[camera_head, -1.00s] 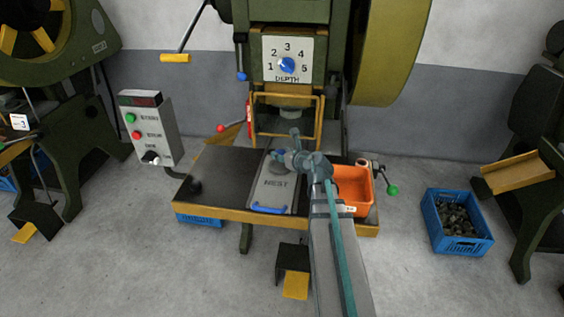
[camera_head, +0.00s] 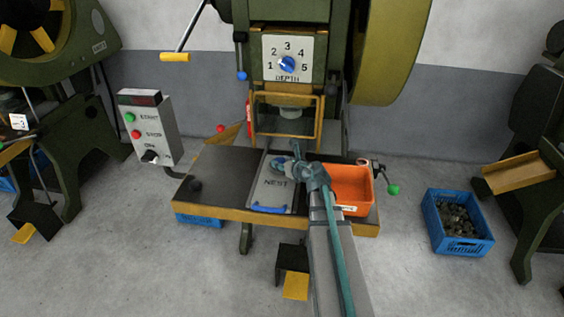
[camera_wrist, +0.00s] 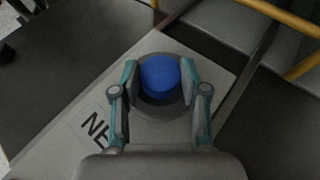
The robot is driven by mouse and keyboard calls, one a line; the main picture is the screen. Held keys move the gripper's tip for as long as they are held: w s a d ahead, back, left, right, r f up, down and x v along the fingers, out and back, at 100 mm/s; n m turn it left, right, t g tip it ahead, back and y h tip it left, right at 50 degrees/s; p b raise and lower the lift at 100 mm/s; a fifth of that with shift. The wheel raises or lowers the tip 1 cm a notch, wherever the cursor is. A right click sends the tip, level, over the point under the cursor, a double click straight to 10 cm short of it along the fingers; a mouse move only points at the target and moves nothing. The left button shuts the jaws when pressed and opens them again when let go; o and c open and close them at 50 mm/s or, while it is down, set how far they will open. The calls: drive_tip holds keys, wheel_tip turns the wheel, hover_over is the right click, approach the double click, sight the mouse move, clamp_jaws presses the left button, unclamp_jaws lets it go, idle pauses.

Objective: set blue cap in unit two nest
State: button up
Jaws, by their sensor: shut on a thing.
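The blue cap (camera_wrist: 160,76) is a round blue disc between my fingers in the wrist view. My gripper (camera_wrist: 160,88) is shut on it, one finger at each side. The cap is over the dark round nest (camera_wrist: 160,109) in the grey plate marked NEST (camera_wrist: 84,143). I cannot tell whether the cap touches the nest floor. In the head view my gripper (camera_head: 288,166) is low over the upper part of the NEST plate (camera_head: 273,196), and the arm hides part of it.
An orange bin (camera_head: 350,185) stands right of the plate on the press table. A yellow guard frame (camera_head: 287,115) is behind the nest. A lever with a green knob (camera_head: 393,190) is at right, and the control box (camera_head: 150,128) is at left. The table left of the plate is mostly clear.

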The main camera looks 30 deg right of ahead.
drive_tip(key=o, duration=1.1)
drive_tip(key=shift+r, duration=0.1)
drive_tip(key=shift+r, duration=0.2)
drive_tip(key=v, duration=0.9)
drive_tip(key=shift+s, duration=0.2)
drive_tip(key=shift+r+p, duration=0.45)
drive_tip(key=shift+p, duration=1.85)
drive_tip(key=p+v, duration=0.2)
drive_tip(key=p, duration=0.6)
drive_tip(key=shift+s+f, duration=0.1)
drive_tip(key=shift+s, duration=0.05)
